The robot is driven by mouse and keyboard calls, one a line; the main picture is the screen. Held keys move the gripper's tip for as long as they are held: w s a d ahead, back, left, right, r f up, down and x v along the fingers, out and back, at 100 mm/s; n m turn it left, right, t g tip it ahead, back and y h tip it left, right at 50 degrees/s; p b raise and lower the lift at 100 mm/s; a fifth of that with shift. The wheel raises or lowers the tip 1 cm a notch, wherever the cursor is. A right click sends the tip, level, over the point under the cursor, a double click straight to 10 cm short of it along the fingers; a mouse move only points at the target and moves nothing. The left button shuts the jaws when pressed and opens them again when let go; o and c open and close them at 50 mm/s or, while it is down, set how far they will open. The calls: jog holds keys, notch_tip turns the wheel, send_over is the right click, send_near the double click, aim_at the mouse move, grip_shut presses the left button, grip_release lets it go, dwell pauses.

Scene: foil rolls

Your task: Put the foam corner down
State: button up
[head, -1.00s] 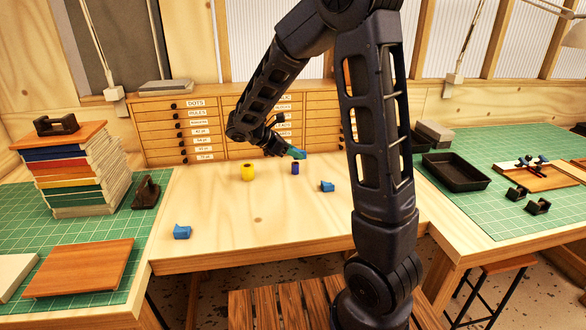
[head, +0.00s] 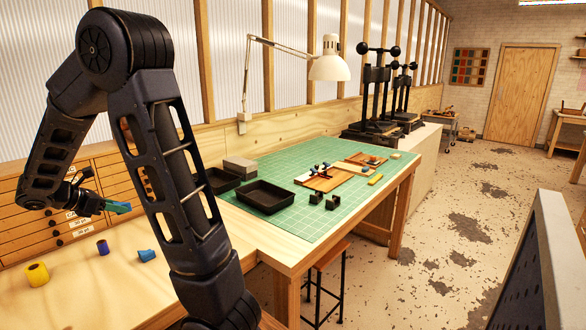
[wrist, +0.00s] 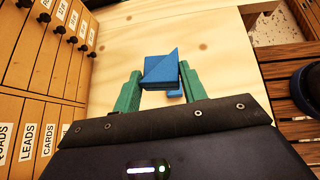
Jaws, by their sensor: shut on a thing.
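My gripper (wrist: 160,80) has green fingers, and a blue foam corner (wrist: 161,67) sits between them in the wrist view. It is shut on this piece, above the pale wooden table top (wrist: 205,38). In the head view my gripper (head: 118,207) is at the left, over the back of the table near the drawers. The held piece cannot be told apart from the fingers there. Another blue foam corner (head: 146,255) lies on the table, to the right of and below my gripper.
A yellow roll (head: 37,274) and a small blue roll (head: 102,247) stand on the table. A drawer cabinet (head: 20,232) is behind. To the right, a green cutting mat (head: 300,222) holds black trays (head: 266,197) and clamps. Pale wood in front of the rolls is clear.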

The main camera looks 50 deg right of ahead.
jog(key=s+d+m+g, duration=0.2)
jog(key=d+m+g, duration=0.2)
jog(key=d, duration=2.4)
jog(key=s+d, duration=0.9)
jog(key=d, duration=0.4)
jog(key=s+d+m+g, duration=0.1)
jog(key=s+d, duration=0.9)
jog(key=d, duration=0.4)
jog(key=shift+s+d+r+y, duration=0.25)
jog(key=shift+s+r+y, duration=0.05)
jog(key=shift+r, duration=0.05)
jog(key=shift+d+t, duration=0.15)
jog(key=shift+t, duration=0.15)
jog(key=shift+n, duration=0.4)
notch_tip(320, 180, down, 20)
jog(key=shift+d+f, duration=0.1)
jog(key=shift+f, duration=0.1)
